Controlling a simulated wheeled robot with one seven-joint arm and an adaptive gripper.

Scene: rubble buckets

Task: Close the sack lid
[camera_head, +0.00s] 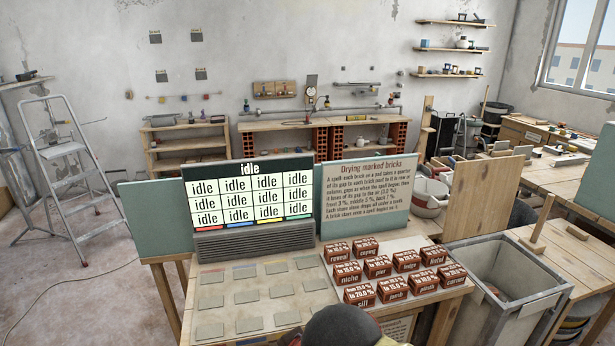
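A grey, open-topped bin (507,268) stands at the lower right, at the right end of the front table. Its inside is visible from above and looks grey. A plain wooden panel (481,198) stands upright at the bin's back left edge and may be its raised lid; I cannot tell whether it is hinged there. No thing is clearly recognisable as a sack. My gripper's fingers do not show. A dark rounded part, probably of my arm, shows at the bottom centre, in front of the table and apart from the bin.
The front table (235,338) holds several labelled red bricks (377,267), rows of flat grey pads (248,297), an "idle" display (249,199) and a "Drying marked bricks" board (366,195). Wooden benches (570,250) flank the bin at right. Open floor (75,275) lies at left, near a stepladder (62,150).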

